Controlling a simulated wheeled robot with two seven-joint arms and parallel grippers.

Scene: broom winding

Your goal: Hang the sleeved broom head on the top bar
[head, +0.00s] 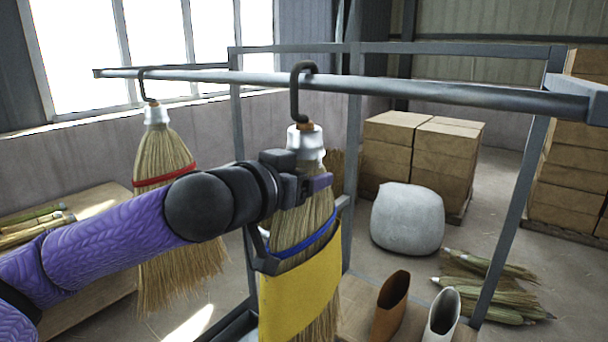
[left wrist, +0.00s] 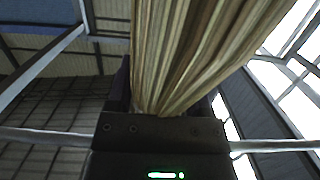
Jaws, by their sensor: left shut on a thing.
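The sleeved broom head (head: 300,290) has straw bristles, a blue band, a yellow sleeve and a silver cap with a dark hook (head: 295,100). It is upright below the top bar (head: 400,88), and its hook curves over the bar; whether the bar bears its weight I cannot tell. My left gripper (head: 308,187) is shut on the bristles just under the cap. In the left wrist view the bristles (left wrist: 195,50) rise from between the fingers. My right gripper is not in view.
Another broom head (head: 165,160) with a red band hangs from the bar at left. A brown sleeve (head: 390,308) and a pale sleeve (head: 442,318) stand below right.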

